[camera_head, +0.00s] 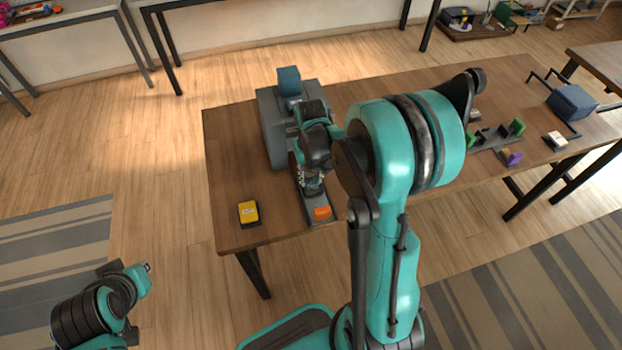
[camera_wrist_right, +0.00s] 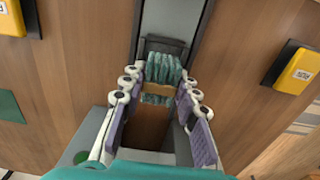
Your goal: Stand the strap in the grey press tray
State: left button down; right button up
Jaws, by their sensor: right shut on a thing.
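The strap (camera_wrist_right: 160,68) is a teal braided bundle with a tan band, seen in the right wrist view. My right gripper (camera_wrist_right: 161,97) is shut on it, one finger on each side. The gripper also shows in the head view (camera_head: 313,189), pointing down over the long grey press tray (camera_head: 305,208). In the wrist view a dark grey holder (camera_wrist_right: 163,47) lies behind the strap's upper end, on the grey strip (camera_wrist_right: 181,22). I cannot tell whether the strap touches it. My left gripper is not in view; only part of that arm shows at lower left.
The grey press body (camera_head: 271,130) stands behind the tray. An orange block (camera_head: 322,213) sits near the tray's front end. A yellow box (camera_head: 249,212) is at the table's front left. Green and purple fixtures (camera_head: 512,157) stand to the right, with a blue box (camera_head: 571,101) beyond.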

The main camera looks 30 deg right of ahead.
aim_at(311, 176)
jog(key=shift+r, duration=0.1)
jog(key=shift+f+b, duration=0.5)
jog(key=shift+f, duration=0.15)
jog(key=o, duration=1)
notch_tip(311, 176, up, 12)
jog(key=r+p, duration=0.1)
jog(key=p, duration=0.4)
jog(key=s+a+r+n+t, duration=0.1)
jog(key=s+a+r+t, duration=0.1)
jog(key=s+a, duration=0.1)
jog(key=s+a+r+n+t, duration=0.1)
jog(key=s+a+r+t, duration=0.1)
jog(key=s+a, duration=0.2)
jog(key=s+a+r+t, duration=0.2)
jog(key=s+a+t, duration=0.1)
jog(key=s, duration=0.1)
jog(key=shift+a+r+n, duration=0.2)
jog(key=shift+a+n, duration=0.1)
jog(key=shift+n, duration=0.1)
